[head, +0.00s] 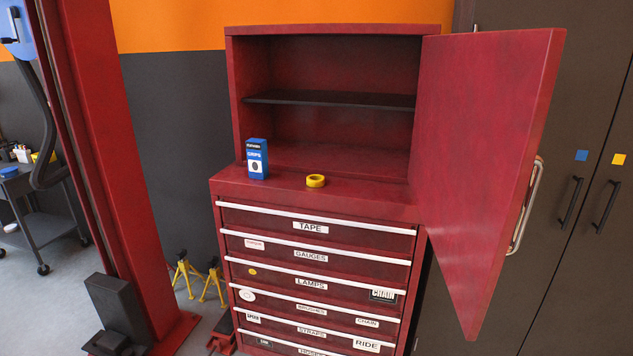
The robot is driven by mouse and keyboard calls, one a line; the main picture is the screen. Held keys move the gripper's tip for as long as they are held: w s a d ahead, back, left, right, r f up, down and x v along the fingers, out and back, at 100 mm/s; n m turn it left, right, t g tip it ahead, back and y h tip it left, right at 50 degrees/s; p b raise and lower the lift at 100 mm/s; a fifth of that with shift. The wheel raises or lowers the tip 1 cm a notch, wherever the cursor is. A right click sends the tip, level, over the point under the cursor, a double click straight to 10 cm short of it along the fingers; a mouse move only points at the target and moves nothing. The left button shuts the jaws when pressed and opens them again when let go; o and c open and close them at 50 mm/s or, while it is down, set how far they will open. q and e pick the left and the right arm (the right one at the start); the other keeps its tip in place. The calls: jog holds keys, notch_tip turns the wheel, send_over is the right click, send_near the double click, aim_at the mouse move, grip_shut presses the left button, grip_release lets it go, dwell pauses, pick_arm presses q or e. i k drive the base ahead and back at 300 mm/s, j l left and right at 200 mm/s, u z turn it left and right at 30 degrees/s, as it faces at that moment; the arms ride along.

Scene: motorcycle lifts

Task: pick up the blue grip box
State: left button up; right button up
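The blue grip box (257,159) stands upright on the top ledge of the red tool cabinet (228,184), near its left end. It is blue with a white label reading GRIPS. It stands just in front of the open upper compartment. Neither of my grippers shows in the head view.
A yellow tape roll (315,181) lies on the ledge right of the box. The cabinet door (483,150) hangs open on the right and juts forward. The inner shelf (330,99) is empty. A red lift post (120,170) stands left, with yellow jack stands (184,272) on the floor.

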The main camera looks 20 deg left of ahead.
aim_at(256, 149)
jog(key=i+z, duration=0.1)
jog(key=z, duration=0.3)
jog(key=j+z, duration=0.15)
jog(key=z, duration=0.25)
jog(key=i+j+z, duration=0.1)
jog(key=z, duration=0.3)
jog(key=j+z, duration=0.15)
jog(key=z, duration=0.25)
jog(key=j+z, duration=0.15)
jog(key=z, duration=0.25)
jog(key=i+j+z, duration=0.2)
jog(key=j, duration=0.3)
jog(key=j+z, duration=0.15)
jog(key=j, duration=0.35)
jog(key=j+u, duration=0.45)
jog(key=j, duration=0.15)
jog(key=j+u, duration=0.5)
jog(key=i+j+u, duration=0.15)
jog(key=j+u, duration=0.3)
jog(key=j, duration=0.25)
